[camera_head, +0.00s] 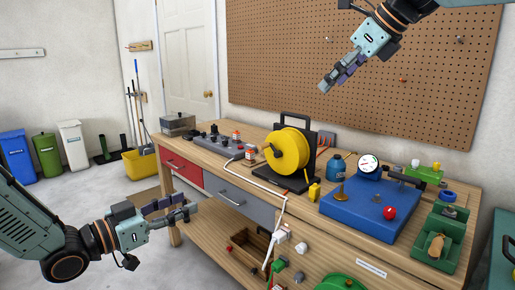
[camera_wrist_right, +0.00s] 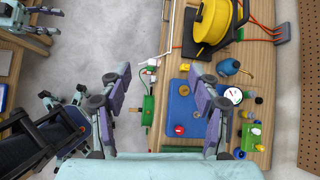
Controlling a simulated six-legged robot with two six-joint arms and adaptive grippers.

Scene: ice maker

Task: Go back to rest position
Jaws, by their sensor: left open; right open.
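My left gripper (camera_head: 178,212) is at the lower left of the head view, in front of the wooden workbench (camera_head: 362,251), and nothing shows in it. My right gripper (camera_head: 340,76) is at the top of the head view, raised in front of the pegboard and above the bench. In the right wrist view its two purple-padded fingers (camera_wrist_right: 161,95) are wide apart and empty, with the bench below them. A blue panel (camera_head: 350,215) with a red knob and a gauge lies on the bench under it.
A yellow reel (camera_head: 287,150) on a black stand, a green vise-like block (camera_head: 438,240) and a grey switch box (camera_head: 214,143) stand on the bench. Bins (camera_head: 74,147) line the left wall. Open floor lies left of the bench. The pegboard (camera_head: 300,50) is behind.

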